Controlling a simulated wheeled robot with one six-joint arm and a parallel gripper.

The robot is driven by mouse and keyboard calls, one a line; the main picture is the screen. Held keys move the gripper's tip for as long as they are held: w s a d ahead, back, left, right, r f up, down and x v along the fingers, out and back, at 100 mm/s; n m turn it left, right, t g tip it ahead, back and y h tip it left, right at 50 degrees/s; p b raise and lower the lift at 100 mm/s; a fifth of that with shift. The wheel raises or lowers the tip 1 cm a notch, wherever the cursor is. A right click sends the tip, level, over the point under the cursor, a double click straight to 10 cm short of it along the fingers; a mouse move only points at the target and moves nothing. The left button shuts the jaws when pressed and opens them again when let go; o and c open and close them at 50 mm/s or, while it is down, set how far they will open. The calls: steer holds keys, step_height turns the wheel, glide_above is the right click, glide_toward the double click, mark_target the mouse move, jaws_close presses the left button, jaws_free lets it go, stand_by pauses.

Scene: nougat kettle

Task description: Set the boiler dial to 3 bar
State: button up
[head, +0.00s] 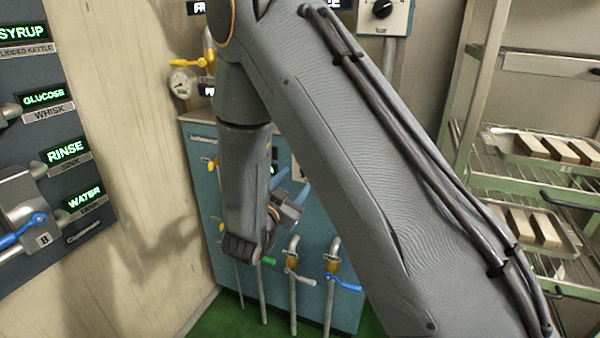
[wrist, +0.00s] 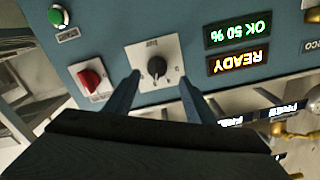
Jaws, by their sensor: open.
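The boiler dial (wrist: 157,68) is a black knob on a square pale plate, on a blue panel in the wrist view, which shows the panel upside down. The marks around it are too small to read, so I cannot tell its setting. My gripper (wrist: 160,82) is open, with one finger on each side of the knob in the picture. Nothing is between the fingers but the view of the dial; I cannot tell how far they are from it. In the head view my arm hides the dial; the blue cabinet (head: 202,145) shows beside the arm.
Beside the dial are a red switch (wrist: 91,80), a green button (wrist: 56,16) and lit displays, READY (wrist: 238,63) and OK 50 % (wrist: 235,31). In the head view, another black knob (head: 382,8) is above, valves stand below, and a tray rack (head: 540,190) is right.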

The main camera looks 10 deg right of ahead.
steer(key=x, duration=0.6)
steer(key=shift+s+d, duration=0.2)
steer(key=shift+s, duration=0.05)
steer(key=shift+a, duration=0.1)
steer(key=c, duration=1)
steer(key=shift+n+p, duration=0.3)
steer(key=shift+p, duration=0.15)
steer(key=n+p, duration=0.2)
steer(key=n, duration=0.3)
steer(key=n+p, duration=0.2)
steer(key=n, duration=0.4)
steer(key=n+p, duration=0.3)
steer(key=n, duration=0.3)
steer(key=shift+w+a, duration=0.2)
steer(key=shift+a, duration=0.05)
